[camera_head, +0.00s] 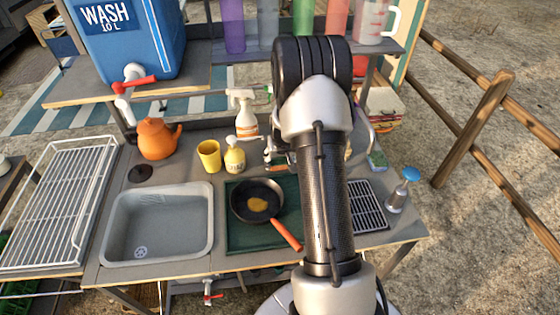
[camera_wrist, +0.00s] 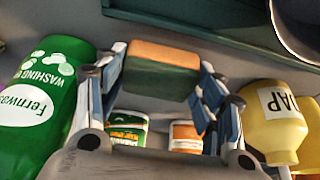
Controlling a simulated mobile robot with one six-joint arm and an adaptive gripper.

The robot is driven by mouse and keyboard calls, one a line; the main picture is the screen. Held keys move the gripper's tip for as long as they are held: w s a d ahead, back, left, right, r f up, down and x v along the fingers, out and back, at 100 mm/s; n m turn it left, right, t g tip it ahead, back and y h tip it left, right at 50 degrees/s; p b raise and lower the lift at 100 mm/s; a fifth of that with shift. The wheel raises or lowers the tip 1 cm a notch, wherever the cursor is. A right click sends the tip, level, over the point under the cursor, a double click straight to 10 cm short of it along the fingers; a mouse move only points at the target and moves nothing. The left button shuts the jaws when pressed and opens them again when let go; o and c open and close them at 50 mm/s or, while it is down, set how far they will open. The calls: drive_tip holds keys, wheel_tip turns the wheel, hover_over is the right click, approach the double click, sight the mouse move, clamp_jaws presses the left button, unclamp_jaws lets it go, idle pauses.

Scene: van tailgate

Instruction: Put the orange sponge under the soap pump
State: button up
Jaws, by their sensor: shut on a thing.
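The orange sponge (camera_wrist: 163,54), with a dark green layer along one side, sits between the fingers of my gripper (camera_wrist: 160,82) in the wrist view. My gripper is shut on it. The yellow soap pump (camera_wrist: 272,122), labelled SOAP, is to the right of the gripper in the wrist view, apart from the sponge. In the head view the soap pump (camera_head: 235,157) stands upright on the counter beside a yellow cup. There my arm hides the sponge and most of the gripper. The underside of the pump's base is not visible.
A green washing-up bottle (camera_wrist: 42,98) stands close left of my gripper. A pan (camera_head: 256,200) lies on the green mat (camera_head: 240,237). A yellow cup (camera_head: 209,156), spray bottle (camera_head: 244,117) and orange teapot (camera_head: 155,139) stand near the pump. The sink (camera_head: 158,226) is at left.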

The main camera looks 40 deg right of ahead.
drive_tip(key=shift+f, duration=0.15)
drive_tip(key=o, duration=0.8)
